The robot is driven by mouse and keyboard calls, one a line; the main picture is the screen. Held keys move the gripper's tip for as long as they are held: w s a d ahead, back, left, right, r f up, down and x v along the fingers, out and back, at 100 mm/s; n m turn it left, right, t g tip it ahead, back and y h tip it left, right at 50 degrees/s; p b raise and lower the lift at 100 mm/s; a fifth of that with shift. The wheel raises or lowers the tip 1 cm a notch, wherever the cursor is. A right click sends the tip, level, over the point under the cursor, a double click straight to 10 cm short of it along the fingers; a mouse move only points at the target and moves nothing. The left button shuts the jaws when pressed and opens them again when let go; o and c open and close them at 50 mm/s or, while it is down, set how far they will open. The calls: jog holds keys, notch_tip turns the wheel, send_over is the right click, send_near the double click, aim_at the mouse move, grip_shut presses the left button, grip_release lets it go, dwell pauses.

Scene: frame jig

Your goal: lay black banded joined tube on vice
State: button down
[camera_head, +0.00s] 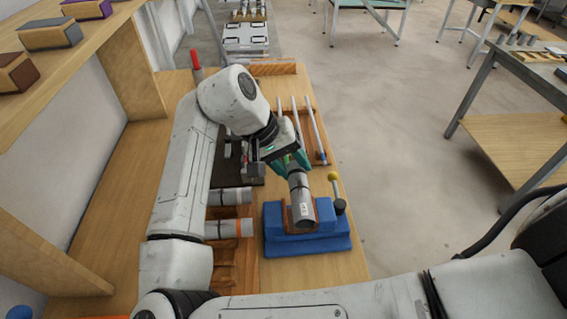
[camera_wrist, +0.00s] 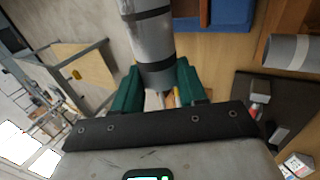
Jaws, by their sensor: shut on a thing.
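The black banded joined tube (camera_head: 300,203) is grey with dark bands. In the head view it slants from my gripper down across the blue vice (camera_head: 330,243). In the wrist view the tube (camera_wrist: 152,52) runs up from between the green fingers, and part of the blue vice (camera_wrist: 232,14) shows to its right. My gripper (camera_head: 291,165) is shut on one end of the tube; the fingers (camera_wrist: 158,88) sit on either side of it. I cannot tell whether the tube touches the vice. The tube hides the middle of the vice in the head view.
Two grey tubes (camera_head: 228,228) lie on a wooden rack left of the vice. A lever with a yellow ball (camera_head: 333,176) stands at the vice's back right. Thin rods (camera_head: 317,135) lie in a wooden tray behind.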

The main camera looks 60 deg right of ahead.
jog(key=shift+f+b, duration=2)
jog(key=shift+f, duration=0.2)
jog(key=shift+f+b, duration=0.65)
jog(key=shift+f, duration=0.65)
jog(key=c, duration=0.5)
grip_release()
jog(key=shift+c, duration=0.2)
jog(key=shift+r, duration=0.1)
jog(key=v, duration=1)
jog(key=shift+w+a+r, duration=0.15)
jog(key=shift+r, duration=0.1)
